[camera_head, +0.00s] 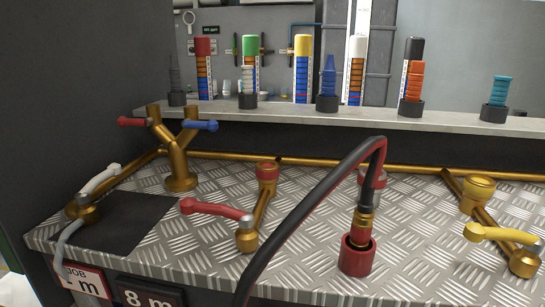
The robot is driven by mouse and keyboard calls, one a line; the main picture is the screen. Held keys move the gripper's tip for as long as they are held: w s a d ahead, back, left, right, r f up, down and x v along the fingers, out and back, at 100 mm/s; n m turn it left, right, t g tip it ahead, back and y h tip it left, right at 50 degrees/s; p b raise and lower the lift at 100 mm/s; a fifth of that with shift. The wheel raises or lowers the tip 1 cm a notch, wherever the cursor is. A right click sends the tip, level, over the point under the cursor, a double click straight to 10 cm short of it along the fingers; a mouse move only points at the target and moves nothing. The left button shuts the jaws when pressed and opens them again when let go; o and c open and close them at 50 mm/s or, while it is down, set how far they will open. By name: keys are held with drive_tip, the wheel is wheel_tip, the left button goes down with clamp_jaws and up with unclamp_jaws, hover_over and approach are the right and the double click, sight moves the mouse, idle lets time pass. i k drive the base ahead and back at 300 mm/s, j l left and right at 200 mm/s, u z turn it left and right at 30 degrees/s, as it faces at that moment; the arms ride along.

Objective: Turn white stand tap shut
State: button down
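The white tap handle (101,178) is at the left of the metal bench. It slopes up to the right from a brass tap body (85,209) near the bench's front left edge. A grey hose (66,240) runs from this body down over the front edge. The handle lies roughly in line with the brass pipe behind it, but I cannot tell for certain how far open the tap is. Nothing touches the handle. My gripper is not in view.
A red-handled tap (215,208) and a yellow-handled tap (499,234) stand further right. A brass Y-piece (179,150) has red and blue levers. Coloured stacks stand on the back shelf (290,116).

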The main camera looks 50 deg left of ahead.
sight(83, 196)
drive_tip(key=u, duration=0.5)
drive_tip(key=j+u, duration=0.1)
drive_tip(key=u, duration=0.9)
drive_tip(key=j+u, duration=0.1)
drive_tip(key=u, duration=1.35)
